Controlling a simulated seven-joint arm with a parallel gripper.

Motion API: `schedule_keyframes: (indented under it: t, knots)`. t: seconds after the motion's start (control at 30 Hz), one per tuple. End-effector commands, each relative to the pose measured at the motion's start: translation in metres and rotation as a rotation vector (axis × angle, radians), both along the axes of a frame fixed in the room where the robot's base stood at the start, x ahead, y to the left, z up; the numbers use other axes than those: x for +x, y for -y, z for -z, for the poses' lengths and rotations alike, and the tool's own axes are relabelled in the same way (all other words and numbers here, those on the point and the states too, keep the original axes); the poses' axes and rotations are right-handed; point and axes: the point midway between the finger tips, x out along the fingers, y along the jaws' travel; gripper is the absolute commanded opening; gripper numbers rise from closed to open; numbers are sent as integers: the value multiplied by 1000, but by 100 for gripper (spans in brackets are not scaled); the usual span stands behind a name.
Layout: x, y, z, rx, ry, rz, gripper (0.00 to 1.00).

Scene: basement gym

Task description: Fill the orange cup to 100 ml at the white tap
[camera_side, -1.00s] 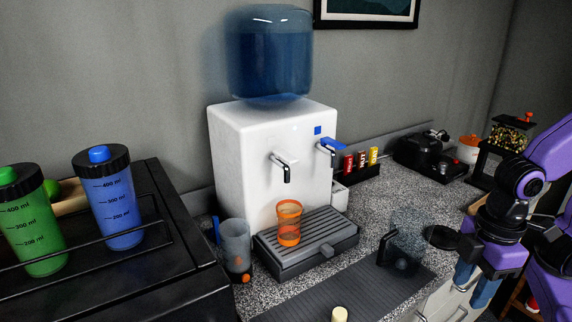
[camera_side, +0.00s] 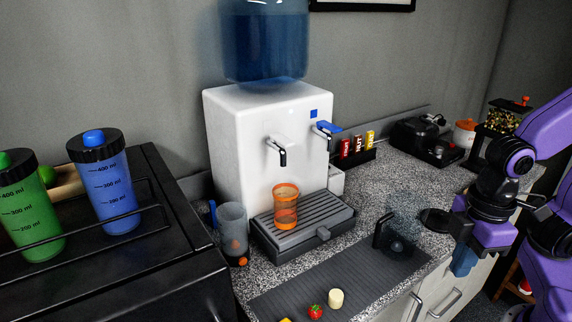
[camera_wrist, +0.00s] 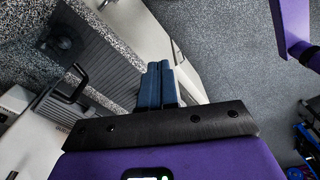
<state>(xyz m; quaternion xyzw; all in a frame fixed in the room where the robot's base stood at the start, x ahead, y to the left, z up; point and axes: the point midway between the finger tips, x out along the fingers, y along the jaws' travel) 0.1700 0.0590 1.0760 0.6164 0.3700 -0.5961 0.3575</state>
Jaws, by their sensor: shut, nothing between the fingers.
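The orange see-through cup (camera_side: 286,208) stands upright on the drip tray (camera_side: 318,250) of the white water dispenser (camera_side: 235,165). The plain tap with a dark nozzle (camera_side: 277,149) is above it; a second tap with a blue lever (camera_side: 327,129) is to its right. I cannot read the cup's water level. My gripper (camera_side: 462,263) is at the right, beyond the counter's front edge, well apart from the cup. In the wrist view its blue fingers (camera_wrist: 161,84) are together and empty. The cup is not clearly visible there.
A clear jug with a black handle (camera_side: 381,230) stands between my gripper and the dispenser. A grey tumbler (camera_side: 233,231) is left of the tray. A tomato (camera_side: 316,311) and a pale cylinder (camera_side: 336,298) lie in front. The ribbed mat (camera_side: 300,290) has free room.

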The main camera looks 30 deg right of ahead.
Motion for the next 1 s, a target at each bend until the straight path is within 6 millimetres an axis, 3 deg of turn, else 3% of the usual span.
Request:
schedule_keyframes:
  t: [0.17, 0.5, 1.0]
  knots:
    - [32, -27, -22, 14, 15, 70, 0]
    - [117, -80, -83, 44, 57, 273, 0]
    - [231, -121, -168, 81, 125, 584, 0]
